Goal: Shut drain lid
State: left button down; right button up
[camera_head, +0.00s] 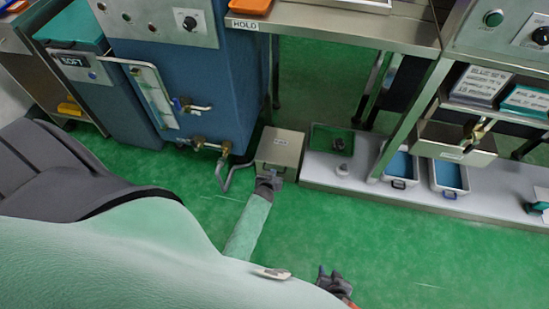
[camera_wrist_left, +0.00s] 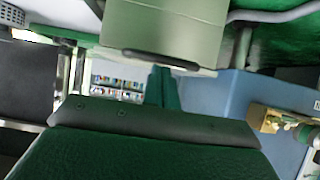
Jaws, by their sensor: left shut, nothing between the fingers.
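A beige-grey metal drain box (camera_head: 291,152) with a small label stands on the floor beside the blue machine. I cannot tell for certain whether its lid lies fully flat. My left gripper (camera_head: 269,181) is shut and empty at the near edge of the box. In the left wrist view, the box (camera_wrist_left: 165,28) fills the top middle, with a dark handle (camera_wrist_left: 145,58) along its lower edge. The left fingertips (camera_wrist_left: 161,74) are just by that handle; whether they touch is unclear. My right gripper (camera_head: 334,281) hangs low over the green floor, away from the box; its fingers are too small to read.
The blue machine (camera_head: 222,85) with pipes and valves stands left of the box. A low shelf (camera_head: 330,180) to the right holds blue-lined trays (camera_head: 448,176) and a green tray (camera_head: 325,137). A steel bench (camera_head: 350,25) is above. The green floor in front is clear.

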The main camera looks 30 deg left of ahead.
pick_arm(q)
jog(key=shift+s+f+b, duration=0.15)
jog(key=shift+f+b, duration=0.2)
jog(key=shift+f, duration=0.6)
pick_arm(e)
jog(key=shift+w+d+f, duration=0.1)
jog(key=shift+w, duration=0.35)
pick_arm(q)
jog(key=shift+r, duration=0.15)
